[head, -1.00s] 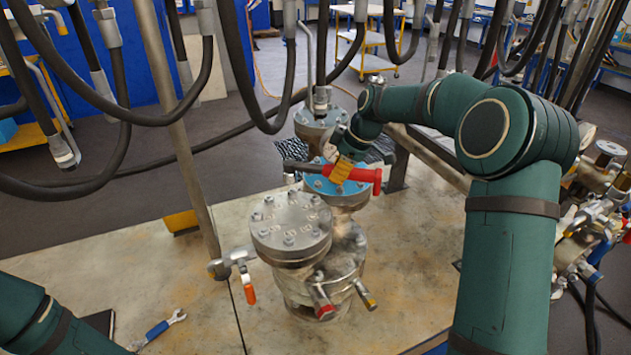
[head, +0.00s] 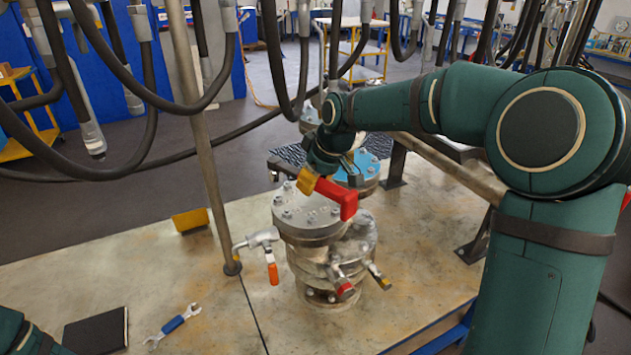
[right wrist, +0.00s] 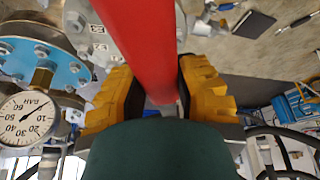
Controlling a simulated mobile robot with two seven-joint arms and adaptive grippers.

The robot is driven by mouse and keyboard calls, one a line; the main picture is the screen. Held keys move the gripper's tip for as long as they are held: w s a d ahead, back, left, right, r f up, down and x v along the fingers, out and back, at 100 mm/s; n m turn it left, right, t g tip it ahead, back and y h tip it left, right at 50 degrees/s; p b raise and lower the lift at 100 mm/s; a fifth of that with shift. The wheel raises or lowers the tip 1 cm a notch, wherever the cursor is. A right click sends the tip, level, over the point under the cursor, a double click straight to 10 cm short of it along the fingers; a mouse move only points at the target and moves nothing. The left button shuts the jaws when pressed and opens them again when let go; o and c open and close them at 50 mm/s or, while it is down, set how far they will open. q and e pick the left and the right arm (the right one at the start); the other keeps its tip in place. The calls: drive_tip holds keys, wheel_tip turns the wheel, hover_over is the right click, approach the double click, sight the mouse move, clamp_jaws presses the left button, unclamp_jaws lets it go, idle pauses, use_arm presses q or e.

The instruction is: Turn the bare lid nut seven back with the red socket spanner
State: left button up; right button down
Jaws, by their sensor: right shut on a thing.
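The red socket spanner (head: 337,195) is held in the yellow fingers of my right gripper (head: 308,182). In the right wrist view the red spanner (right wrist: 138,40) runs between the yellow fingers (right wrist: 155,88), which are shut on it. The bare metal lid (head: 292,222), ringed with nuts, tops the front vessel. The spanner appears above this lid's back right part and hides some nuts. I cannot tell whether its socket touches a nut. Lid nut seven cannot be picked out. Part of my left arm shows at the lower left; its gripper is out of view.
A blue lid (head: 369,165) stands just behind the bare one. A pressure gauge (right wrist: 28,118) shows near it in the right wrist view. Orange-handled valve (head: 271,268) juts out at the left. A blue spanner (head: 173,324) and black book (head: 96,331) lie on the bench. Hoses hang above.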

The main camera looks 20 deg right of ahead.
drive_tip(key=shift+s+a+f, duration=0.1)
drive_tip(key=shift+f, duration=0.15)
drive_tip(key=b, duration=0.4)
hover_over(314, 216)
wheel_tip(314, 216, down, 4)
drive_tip(key=shift+f, duration=0.1)
drive_tip(key=shift+f+b, duration=0.6)
drive_tip(key=shift+f, duration=0.55)
